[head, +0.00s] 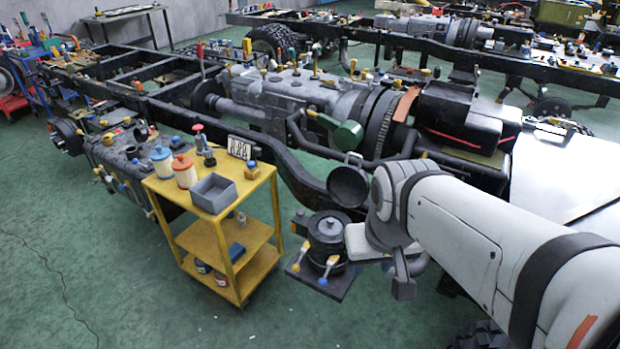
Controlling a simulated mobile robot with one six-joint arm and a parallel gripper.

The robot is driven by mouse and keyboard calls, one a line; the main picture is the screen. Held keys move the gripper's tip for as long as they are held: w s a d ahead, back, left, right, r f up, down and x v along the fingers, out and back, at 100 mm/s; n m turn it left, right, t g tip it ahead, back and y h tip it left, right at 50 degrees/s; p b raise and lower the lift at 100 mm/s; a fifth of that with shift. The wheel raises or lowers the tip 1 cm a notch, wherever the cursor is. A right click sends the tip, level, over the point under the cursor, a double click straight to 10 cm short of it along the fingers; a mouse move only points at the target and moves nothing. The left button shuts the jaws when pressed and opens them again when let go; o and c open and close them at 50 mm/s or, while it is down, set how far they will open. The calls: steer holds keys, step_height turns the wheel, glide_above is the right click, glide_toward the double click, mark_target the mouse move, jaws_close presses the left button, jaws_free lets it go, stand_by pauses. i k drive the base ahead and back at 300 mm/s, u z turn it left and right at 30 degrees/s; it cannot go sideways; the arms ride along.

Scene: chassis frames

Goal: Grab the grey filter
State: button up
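I cannot say for certain which part is the grey filter. A dark grey round canister (329,230) stands upright on a dark plate right of the yellow cart. A dark, round, pan-like part (347,185) hangs just above it on the chassis side. A green cylinder (348,135) sits higher on the engine. My white arm comes in from the right. My gripper (404,284) points down, right of the canister and apart from it. Its fingers are too small and turned away to show whether they are open. I see nothing held in it.
A yellow cart (218,238) carries a grey open box (213,192), a blue-lidded jar (161,161), an orange-lidded jar (184,171) and small tools. The black chassis frame (300,182) runs behind it. Green floor is clear at front left.

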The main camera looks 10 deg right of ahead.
mark_target(329, 226)
steer(key=i, duration=0.85)
steer(key=z, duration=0.05)
